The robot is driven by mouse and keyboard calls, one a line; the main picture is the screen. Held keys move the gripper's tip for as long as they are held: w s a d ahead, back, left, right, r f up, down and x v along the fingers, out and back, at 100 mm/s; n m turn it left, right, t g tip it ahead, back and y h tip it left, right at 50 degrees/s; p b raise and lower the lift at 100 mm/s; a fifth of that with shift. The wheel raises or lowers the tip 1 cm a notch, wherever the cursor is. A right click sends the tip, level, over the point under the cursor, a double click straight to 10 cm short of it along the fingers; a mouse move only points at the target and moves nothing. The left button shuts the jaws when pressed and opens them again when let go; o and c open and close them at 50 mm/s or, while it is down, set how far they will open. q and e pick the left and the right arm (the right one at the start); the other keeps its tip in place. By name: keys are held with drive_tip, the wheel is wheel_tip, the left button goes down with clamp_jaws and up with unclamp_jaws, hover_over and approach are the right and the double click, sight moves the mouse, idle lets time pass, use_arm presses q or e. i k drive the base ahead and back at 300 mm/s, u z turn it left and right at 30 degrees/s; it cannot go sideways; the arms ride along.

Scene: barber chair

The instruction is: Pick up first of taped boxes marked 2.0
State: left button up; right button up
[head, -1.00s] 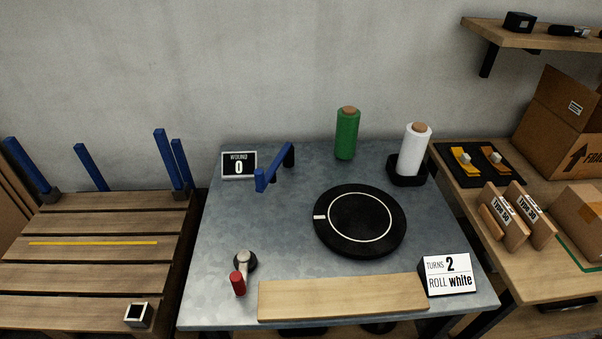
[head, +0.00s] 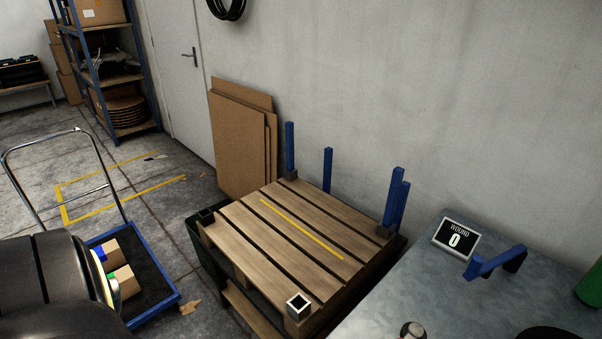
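Two small cardboard boxes lie on the dark deck of a blue hand cart (head: 165,303) at the lower left. The farther box (head: 113,251) has blue on its left end. The nearer box (head: 126,282) has green on its left side. I cannot read any mark on them. A large dark part of my own arm fills the lower left corner and hides the near left of the cart. Neither of my grippers shows in the head view.
A wooden pallet (head: 285,235) with blue posts stands right of the cart. Cardboard sheets (head: 240,140) lean on the wall behind it. The metal table (head: 400,285) with the "wound 0" sign (head: 456,239) is at the right. Open floor lies behind the cart.

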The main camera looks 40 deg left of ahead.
sight(111, 256)
drive_tip(key=u, duration=1.95)
